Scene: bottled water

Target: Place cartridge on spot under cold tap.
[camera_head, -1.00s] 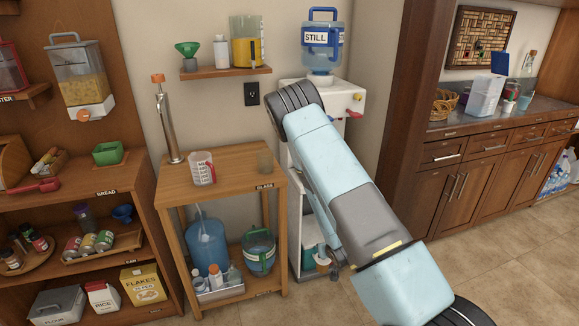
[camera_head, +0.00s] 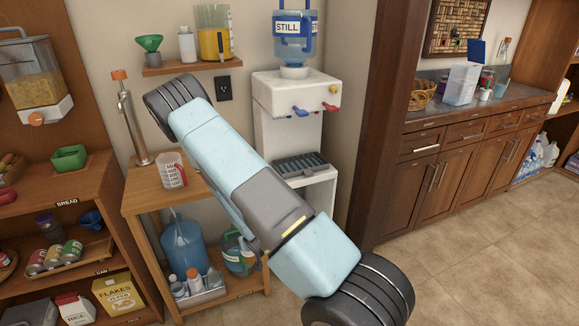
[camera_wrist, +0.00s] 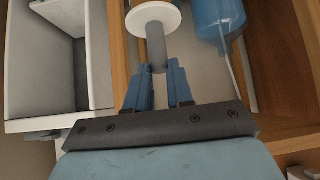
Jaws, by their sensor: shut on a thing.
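My gripper (camera_wrist: 158,78) shows in the wrist view, its two blue-grey fingers closed around a grey stem with a white disc, which looks like the cartridge (camera_wrist: 157,45). In the head view my arm hides the gripper and the cartridge. The white water dispenser (camera_head: 262,135) stands right of my arm, with a blue cold tap (camera_head: 300,112) and a red tap (camera_head: 330,107) on its front. Below the taps is a dark slatted drip tray (camera_head: 302,166). A white cabinet, seemingly the dispenser's lower part, shows at left in the wrist view (camera_wrist: 35,75).
A wooden table (camera_head: 150,200) stands left of the dispenser, with a measuring cup (camera_head: 172,172) and a tall metal tap (camera_head: 132,125). A dark wooden partition (camera_head: 375,110) stands close right of the dispenser.

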